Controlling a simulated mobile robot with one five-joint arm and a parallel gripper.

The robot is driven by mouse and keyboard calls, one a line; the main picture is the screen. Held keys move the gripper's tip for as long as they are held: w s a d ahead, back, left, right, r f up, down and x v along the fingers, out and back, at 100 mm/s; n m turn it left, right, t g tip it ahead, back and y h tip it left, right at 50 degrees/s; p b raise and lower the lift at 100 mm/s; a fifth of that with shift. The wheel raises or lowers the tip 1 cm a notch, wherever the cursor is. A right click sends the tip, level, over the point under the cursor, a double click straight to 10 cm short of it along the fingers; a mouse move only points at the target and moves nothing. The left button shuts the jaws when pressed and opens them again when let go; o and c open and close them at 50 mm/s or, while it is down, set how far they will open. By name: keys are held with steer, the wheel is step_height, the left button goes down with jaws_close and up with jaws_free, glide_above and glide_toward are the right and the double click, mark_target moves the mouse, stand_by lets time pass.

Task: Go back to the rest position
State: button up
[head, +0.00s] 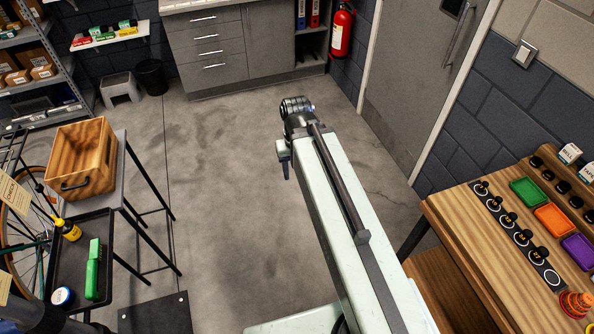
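My arm (340,220) stretches forward over the open floor in the middle of the head view. My gripper (285,165) hangs at its far end, small and dark, pointing down. I cannot tell whether its fingers are open or shut. Nothing shows clearly in it. It is well apart from the bench on the right and the stand on the left.
At right is a wooden bench (450,207) with green, orange and purple trays (553,219). Floor (225,200) between is clear.

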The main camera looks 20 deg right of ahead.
steer(key=shift+a, duration=0.3)
step_height(320, 180, down, 4)
steer(key=b, duration=0.4)
steer(key=shift+s, duration=0.1)
steer(key=shift+f, duration=0.1)
stand_by(0.6)
